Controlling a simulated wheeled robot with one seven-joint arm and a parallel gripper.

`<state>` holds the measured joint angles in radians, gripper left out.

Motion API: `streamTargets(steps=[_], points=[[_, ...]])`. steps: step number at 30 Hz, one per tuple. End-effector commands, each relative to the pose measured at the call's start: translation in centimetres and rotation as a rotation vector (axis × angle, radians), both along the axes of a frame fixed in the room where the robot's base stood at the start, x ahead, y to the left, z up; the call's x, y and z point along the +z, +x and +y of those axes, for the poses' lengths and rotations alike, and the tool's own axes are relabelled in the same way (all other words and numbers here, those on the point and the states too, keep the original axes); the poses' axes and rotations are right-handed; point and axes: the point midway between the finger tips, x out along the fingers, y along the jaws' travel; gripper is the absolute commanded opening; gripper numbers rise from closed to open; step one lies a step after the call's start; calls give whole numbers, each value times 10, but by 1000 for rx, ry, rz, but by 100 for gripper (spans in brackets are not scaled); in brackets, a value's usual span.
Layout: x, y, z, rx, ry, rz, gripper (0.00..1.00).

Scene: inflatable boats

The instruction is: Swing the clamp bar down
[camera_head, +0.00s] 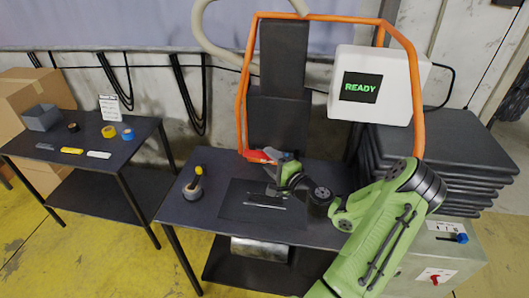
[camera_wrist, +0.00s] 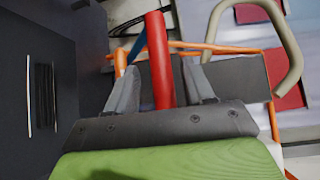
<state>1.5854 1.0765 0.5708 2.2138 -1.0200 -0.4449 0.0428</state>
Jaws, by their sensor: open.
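An orange tubular frame (camera_head: 415,80), which looks like the clamp bar, stands raised at the back of the dark workbench (camera_head: 210,212). A red bar (camera_head: 257,156) sits at its lower left, beside my gripper (camera_head: 277,160). In the wrist view the red bar (camera_wrist: 160,62) runs up between my two open grey fingers (camera_wrist: 162,88). The fingers are on either side of it, and I cannot tell whether they touch it. The orange frame (camera_wrist: 190,46) shows behind the red bar there. My gripper partly hides where the red bar joins the frame.
A white box (camera_head: 392,90) with a green READY screen stands behind the bench. A dark pad (camera_head: 235,208) and a tape roll with a yellow-handled tool (camera_head: 194,187) lie on the bench. A side table (camera_head: 85,158) at left holds small items. Dark panels (camera_head: 440,150) are stacked at right.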

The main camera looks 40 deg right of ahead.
Motion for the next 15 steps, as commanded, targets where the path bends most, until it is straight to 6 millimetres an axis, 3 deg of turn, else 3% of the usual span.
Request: streamTargets(steps=[3,6,15], points=[[1,22,-2,2,-1,-1,52],[0,32,-4,0,-1,0,52],[-3,35,-4,0,0,1,51]])
